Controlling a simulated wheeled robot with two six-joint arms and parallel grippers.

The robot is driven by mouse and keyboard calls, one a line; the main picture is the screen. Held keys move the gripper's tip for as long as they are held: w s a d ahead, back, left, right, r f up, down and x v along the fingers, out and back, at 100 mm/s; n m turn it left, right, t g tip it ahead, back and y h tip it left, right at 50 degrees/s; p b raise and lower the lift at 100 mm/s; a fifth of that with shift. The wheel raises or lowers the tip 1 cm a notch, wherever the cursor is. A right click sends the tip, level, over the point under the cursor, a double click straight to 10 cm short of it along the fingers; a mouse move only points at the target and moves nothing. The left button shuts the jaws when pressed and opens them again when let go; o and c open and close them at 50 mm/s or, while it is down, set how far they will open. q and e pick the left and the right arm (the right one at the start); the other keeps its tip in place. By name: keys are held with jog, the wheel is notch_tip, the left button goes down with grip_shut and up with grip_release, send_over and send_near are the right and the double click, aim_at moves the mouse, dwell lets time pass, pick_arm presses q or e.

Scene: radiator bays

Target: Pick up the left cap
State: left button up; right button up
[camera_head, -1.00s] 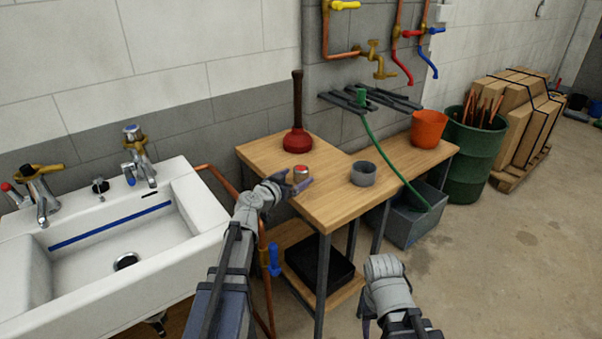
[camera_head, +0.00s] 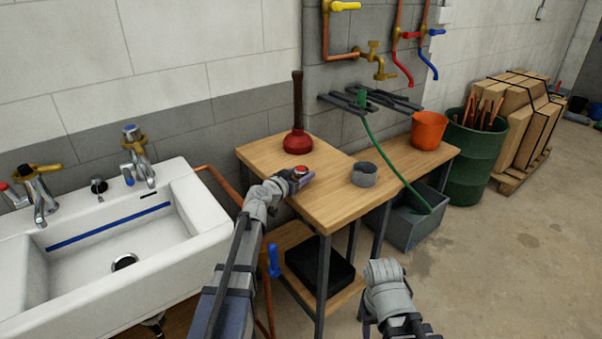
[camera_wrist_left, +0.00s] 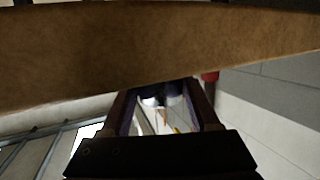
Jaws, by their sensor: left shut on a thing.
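A small silver cap with a red top (camera_head: 301,170) is at the left part of the wooden bench. My left gripper (camera_head: 302,179) is shut on it, and the fingers hide most of its silver side. I cannot tell whether it touches the bench top. In the left wrist view, a shiny, dark-ended thing (camera_wrist_left: 160,97) sits between the fingertips, in shadow; its red top does not show there. My right gripper (camera_head: 366,318) hangs low in front of the bench, apart from everything. Its fingers are mostly hidden behind its wrist.
The wooden bench (camera_head: 335,207) carries a red plunger (camera_head: 298,142), a grey cup (camera_head: 364,174) and an orange bucket (camera_head: 429,130). A white sink (camera_head: 190,222) stands at the left. A green hose (camera_head: 385,155) hangs over the bench to a grey tub (camera_head: 412,228).

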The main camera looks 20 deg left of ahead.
aim_at(301, 169)
pick_arm(q)
jog(key=c, duration=0.7)
jog(key=shift+r, duration=0.1)
notch_tip(301, 169, up, 10)
jog(key=p, duration=1)
